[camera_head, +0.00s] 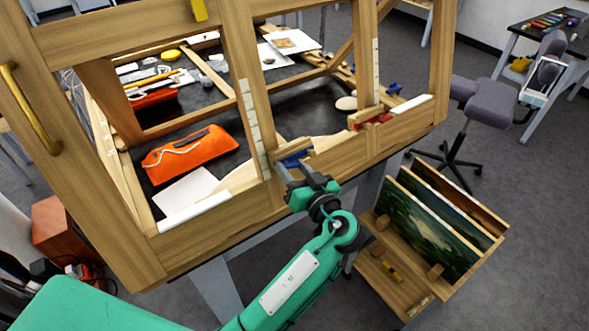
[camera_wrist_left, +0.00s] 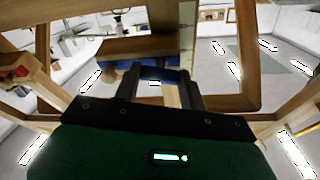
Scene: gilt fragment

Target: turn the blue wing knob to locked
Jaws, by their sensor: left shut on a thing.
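The blue wing knob (camera_head: 294,157) is on the lower rail of the wooden frame (camera_head: 225,215), near the foot of an upright with a white scale. My left gripper (camera_head: 291,169) reaches it from the front and is shut on it. In the left wrist view, the knob (camera_wrist_left: 158,74) shows as a blue strip between the two dark fingers of my left gripper (camera_wrist_left: 160,80). The fingers hide part of the knob, and I cannot read any locked marking. My right gripper is in neither view.
A red part (camera_head: 374,120) sits on the rail farther right. Behind the frame, an orange pouch (camera_head: 188,152) and white paper (camera_head: 186,191) lie on the dark table. A wooden rack with paintings (camera_head: 432,228) stands at the lower right, close to my left arm.

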